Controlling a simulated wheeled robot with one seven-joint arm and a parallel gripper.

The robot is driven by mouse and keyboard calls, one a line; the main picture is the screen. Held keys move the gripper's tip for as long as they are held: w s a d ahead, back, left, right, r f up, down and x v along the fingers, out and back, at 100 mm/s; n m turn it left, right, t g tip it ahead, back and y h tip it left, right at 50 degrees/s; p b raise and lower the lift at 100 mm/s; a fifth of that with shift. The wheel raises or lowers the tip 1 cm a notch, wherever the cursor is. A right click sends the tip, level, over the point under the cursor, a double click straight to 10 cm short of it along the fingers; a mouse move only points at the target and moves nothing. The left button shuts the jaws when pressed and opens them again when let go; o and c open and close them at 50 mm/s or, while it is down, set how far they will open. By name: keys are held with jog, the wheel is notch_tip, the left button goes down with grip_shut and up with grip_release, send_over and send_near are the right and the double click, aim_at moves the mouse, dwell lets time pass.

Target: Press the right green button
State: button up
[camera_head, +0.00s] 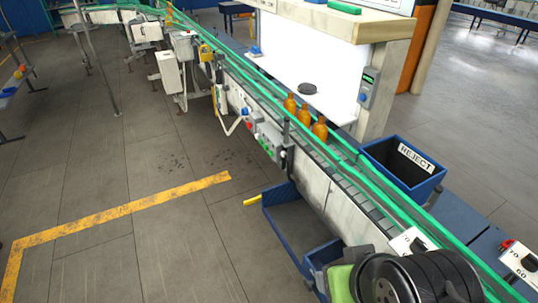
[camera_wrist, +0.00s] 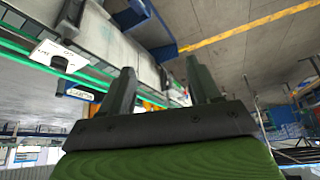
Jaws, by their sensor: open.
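A grey control box (camera_head: 268,142) is mounted on the near side of the conveyor in the head view. It carries small green buttons (camera_head: 266,147) on its front, with a red one near its upper left. The buttons are too small to tell apart well. My gripper (camera_wrist: 159,70) is open and empty in the wrist view, its two dark fingers spread apart. In the head view my arm shows at the lower right, well away from the control box. I cannot make out the green buttons in the wrist view.
Amber bottles (camera_head: 320,128) stand on the green-railed conveyor (camera_head: 345,178) behind the box. A blue reject bin (camera_head: 402,168) is on its far side. A white knob box (camera_head: 412,242) sits near my arm. The floor left of the conveyor (camera_head: 120,160) is mostly clear.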

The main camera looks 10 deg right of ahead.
grip_shut()
dwell(1.5)
